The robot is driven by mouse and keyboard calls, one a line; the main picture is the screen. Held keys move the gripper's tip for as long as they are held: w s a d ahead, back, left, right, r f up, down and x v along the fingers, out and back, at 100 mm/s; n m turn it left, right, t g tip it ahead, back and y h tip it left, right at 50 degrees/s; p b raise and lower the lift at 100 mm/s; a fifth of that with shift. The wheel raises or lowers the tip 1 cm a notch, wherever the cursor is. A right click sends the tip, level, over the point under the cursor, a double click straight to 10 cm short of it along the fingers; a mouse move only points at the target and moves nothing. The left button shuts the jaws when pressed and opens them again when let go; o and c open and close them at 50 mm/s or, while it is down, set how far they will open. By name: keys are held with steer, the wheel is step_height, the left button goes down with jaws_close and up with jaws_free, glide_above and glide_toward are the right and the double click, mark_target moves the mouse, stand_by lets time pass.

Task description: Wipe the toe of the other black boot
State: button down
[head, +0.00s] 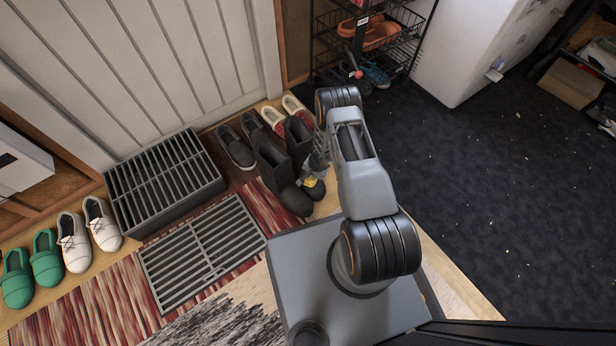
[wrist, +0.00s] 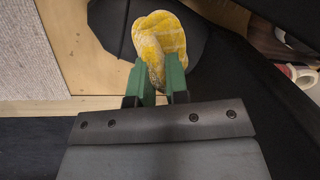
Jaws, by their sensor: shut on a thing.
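My gripper (head: 314,172) is shut on a yellow and white cloth (head: 309,182). In the wrist view, the green fingers (wrist: 160,82) pinch the bunched cloth (wrist: 160,38). Two tall black boots stand side by side: the left boot (head: 270,160) with its toe (head: 296,202), and the right boot (head: 297,138), whose toe (head: 317,190) is partly hidden by my gripper and the cloth. In the wrist view, the cloth overlaps a rounded black boot toe (wrist: 112,25). I cannot tell whether it touches it.
Dark shoes (head: 236,150) and red-and-white shoes (head: 272,121) stand behind the boots. A slatted grey box (head: 165,185) and a floor grate (head: 203,250) lie left. A wire shoe rack (head: 400,50) is at the back. Dark carpet (head: 470,170) on the right is mostly clear.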

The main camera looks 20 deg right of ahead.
mark_target(306, 179)
steer(key=shift+w+d, duration=0.1)
steer(key=shift+d, duration=0.45)
steer(key=shift+f+b, duration=0.15)
steer(key=shift+b, duration=0.2)
steer(key=shift+a, duration=0.1)
steer(key=shift+s+a+f+b, duration=0.15)
steer(key=shift+a+b, duration=0.35)
steer(key=shift+a, duration=0.2)
steer(key=shift+s+a+f+b, duration=0.1)
steer(key=shift+a+b, duration=0.4)
steer(key=shift+a, duration=0.2)
steer(key=shift+s+a+b, duration=0.25)
steer(key=shift+a+b, duration=0.05)
steer(key=shift+a, duration=0.3)
